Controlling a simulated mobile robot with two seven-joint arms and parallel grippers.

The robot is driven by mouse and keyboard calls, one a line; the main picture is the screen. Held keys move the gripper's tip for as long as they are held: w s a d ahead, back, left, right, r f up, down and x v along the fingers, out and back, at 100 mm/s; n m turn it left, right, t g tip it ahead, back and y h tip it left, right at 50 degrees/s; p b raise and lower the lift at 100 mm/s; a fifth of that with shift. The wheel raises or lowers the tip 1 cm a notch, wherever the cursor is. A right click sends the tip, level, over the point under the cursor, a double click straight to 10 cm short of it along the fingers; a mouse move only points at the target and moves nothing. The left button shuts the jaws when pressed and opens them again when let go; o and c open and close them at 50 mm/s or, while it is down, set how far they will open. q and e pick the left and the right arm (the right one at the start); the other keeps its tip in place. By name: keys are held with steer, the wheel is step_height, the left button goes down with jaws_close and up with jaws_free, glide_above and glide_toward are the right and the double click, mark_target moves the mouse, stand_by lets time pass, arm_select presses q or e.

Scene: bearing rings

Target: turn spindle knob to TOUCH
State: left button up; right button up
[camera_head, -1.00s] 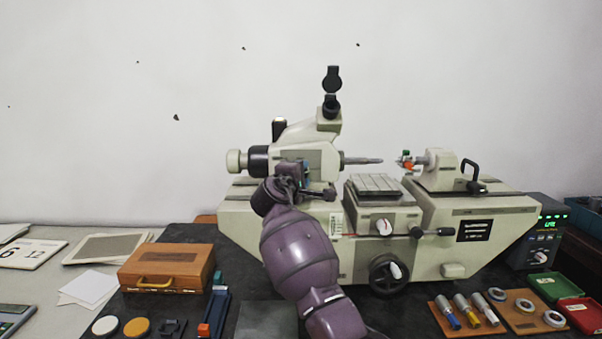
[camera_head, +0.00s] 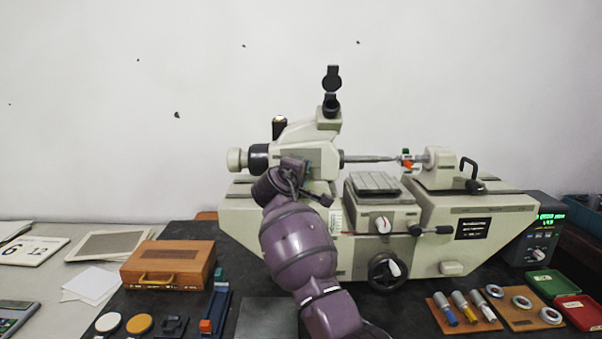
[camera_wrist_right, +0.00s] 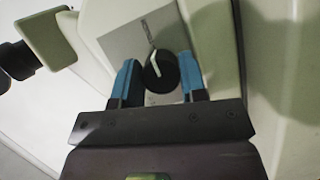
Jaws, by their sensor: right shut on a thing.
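The spindle knob (camera_wrist_right: 158,76) is round and black with a white pointer line, on a grey plate (camera_wrist_right: 120,42) of the machine. The pointer aims up the picture, tilted slightly left; the small marking above it is too small to read. My right gripper (camera_wrist_right: 157,68) has its blue fingertips on both sides of the knob and is shut on it. In the head view my right arm hides the knob. The spindle (camera_head: 368,158) extends right towards a small red and green part (camera_head: 406,161); I cannot tell whether they touch. My left gripper is not in view.
The pale measuring machine (camera_head: 470,205) fills the middle. A display box (camera_head: 541,230) with green digits stands to its right. A wooden case (camera_head: 170,264) is at left. Cylinders and rings lie on wooden boards at front right, beside green (camera_head: 550,283) and red trays.

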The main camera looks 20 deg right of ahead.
steer(key=o, duration=0.7)
steer(key=shift+f, duration=0.2)
steer(key=shift+o, duration=1)
steer(key=shift+r, duration=0.1)
